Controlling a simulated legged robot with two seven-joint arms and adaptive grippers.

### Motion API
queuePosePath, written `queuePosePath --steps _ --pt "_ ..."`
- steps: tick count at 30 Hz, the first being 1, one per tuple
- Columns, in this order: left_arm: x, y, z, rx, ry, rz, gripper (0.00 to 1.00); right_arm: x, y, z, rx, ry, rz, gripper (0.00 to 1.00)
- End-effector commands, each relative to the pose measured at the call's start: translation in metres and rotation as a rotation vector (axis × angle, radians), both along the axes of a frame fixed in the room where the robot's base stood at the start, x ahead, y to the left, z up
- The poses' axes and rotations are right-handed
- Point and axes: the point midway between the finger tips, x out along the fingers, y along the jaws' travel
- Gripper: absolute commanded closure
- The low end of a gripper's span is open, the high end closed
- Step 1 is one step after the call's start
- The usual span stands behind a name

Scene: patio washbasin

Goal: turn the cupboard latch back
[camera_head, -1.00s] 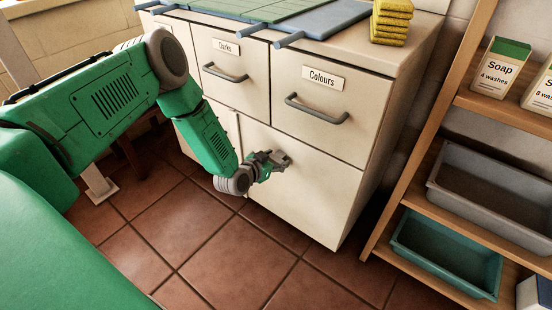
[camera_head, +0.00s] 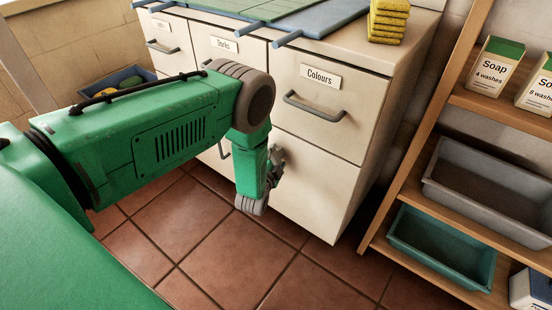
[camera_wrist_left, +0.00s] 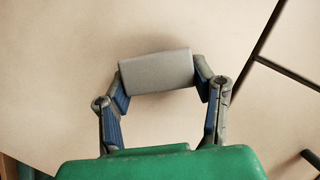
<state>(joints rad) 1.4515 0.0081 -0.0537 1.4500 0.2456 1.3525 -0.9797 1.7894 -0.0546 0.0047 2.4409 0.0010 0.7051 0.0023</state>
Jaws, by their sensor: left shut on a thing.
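The cupboard latch (camera_wrist_left: 157,70) is a grey block on the cream cupboard front (camera_head: 318,195), below the "Colours" drawer. In the left wrist view its long side lies nearly level across the picture, tilted slightly. My left gripper (camera_head: 275,167) is at the cupboard front, with its fingers on the two ends of the latch. It is shut on the latch. In the head view my forearm and wrist hide most of the fingers and the latch. My right gripper is not in view.
The "Colours" drawer (camera_head: 322,105) with its grey handle (camera_head: 314,108) sits above. A wooden rack at right holds soap boxes (camera_head: 494,66), a grey tub (camera_head: 485,196) and a teal tub (camera_head: 442,248). Yellow sponges (camera_head: 390,22) are stacked on top. The tiled floor in front is clear.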

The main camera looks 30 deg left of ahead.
Motion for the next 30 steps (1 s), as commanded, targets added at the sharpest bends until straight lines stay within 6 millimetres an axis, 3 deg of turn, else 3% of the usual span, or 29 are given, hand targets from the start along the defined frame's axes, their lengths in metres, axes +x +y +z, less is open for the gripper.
queuePosePath --steps 15,30 --pt "0.0 -0.006 -0.01 0.425 -0.03 -0.008 0.78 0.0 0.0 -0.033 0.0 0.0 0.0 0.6" --pt "-0.001 -0.007 -0.012 0.578 -0.037 -0.01 0.78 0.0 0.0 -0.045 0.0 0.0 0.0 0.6"
